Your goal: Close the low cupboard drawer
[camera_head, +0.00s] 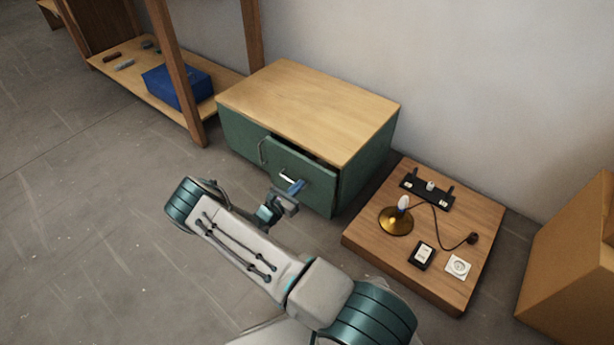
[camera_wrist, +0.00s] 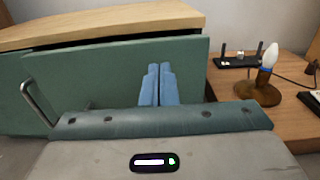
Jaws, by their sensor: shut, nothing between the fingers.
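The low cupboard (camera_head: 310,105) is green with a pale wood top and stands against the wall. Its right drawer (camera_head: 312,187) is partly open, with a dark gap showing along its top edge. The drawer front (camera_wrist: 110,70) also fills much of the wrist view.
A low wooden platform (camera_head: 362,239) right of the cupboard holds a brass lamp (camera_head: 396,220), a black holder and small electrical parts. A cardboard box (camera_head: 570,255) stands far right. A shelf with a blue box (camera_head: 176,86) is at left. The floor at left is clear.

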